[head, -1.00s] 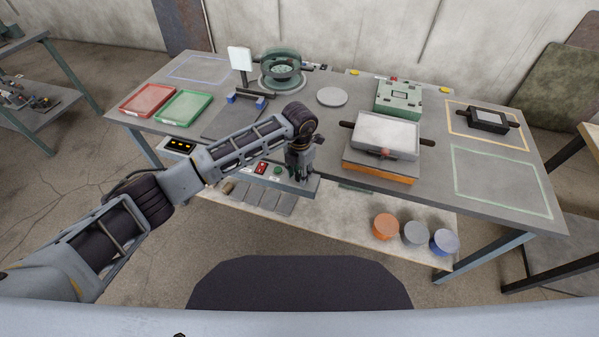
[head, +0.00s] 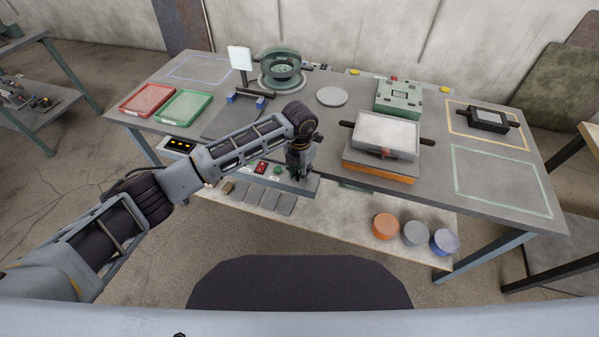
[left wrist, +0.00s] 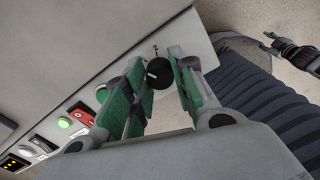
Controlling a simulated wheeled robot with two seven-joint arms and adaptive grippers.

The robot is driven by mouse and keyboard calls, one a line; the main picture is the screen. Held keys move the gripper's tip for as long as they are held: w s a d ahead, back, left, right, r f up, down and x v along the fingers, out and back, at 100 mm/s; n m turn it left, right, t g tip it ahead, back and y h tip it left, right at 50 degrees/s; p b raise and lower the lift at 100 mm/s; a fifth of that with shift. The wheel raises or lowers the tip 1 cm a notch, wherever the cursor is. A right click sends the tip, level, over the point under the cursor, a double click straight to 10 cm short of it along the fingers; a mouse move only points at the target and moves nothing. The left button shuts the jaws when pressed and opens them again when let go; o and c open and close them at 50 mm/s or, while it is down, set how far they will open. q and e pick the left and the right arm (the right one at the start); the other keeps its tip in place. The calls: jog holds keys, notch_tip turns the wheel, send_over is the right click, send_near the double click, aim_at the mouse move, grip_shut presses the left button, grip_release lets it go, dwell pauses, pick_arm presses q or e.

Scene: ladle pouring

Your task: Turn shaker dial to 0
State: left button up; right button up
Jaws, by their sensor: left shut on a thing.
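The dial (left wrist: 158,73) is a round black knob with a white mark, on the grey control panel (left wrist: 95,45) in the left wrist view. A small numeral that looks like 2 is printed beside it. My left gripper (left wrist: 153,88) has its green-padded fingers on either side of the knob and is shut on it. In the head view my left gripper (head: 299,172) is at the table's front edge and hides the dial. A dark jointed part at the upper right of the left wrist view looks like my right gripper (left wrist: 277,42); its jaw state is unclear.
A red switch (head: 261,168) and a green button (head: 277,171) sit left of my gripper on the panel. A tray-topped device with an orange base (head: 380,169) stands close on the right. A green ring-shaped device (head: 282,68) stands behind.

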pick_arm(q)
jog(key=shift+n, duration=4.1)
jog(key=o, duration=0.7)
jog(key=shift+o, duration=0.4)
notch_tip(320, 180, up, 12)
pick_arm(e)
jog(key=shift+d+f, duration=0.2)
jog(key=shift+d, duration=0.55)
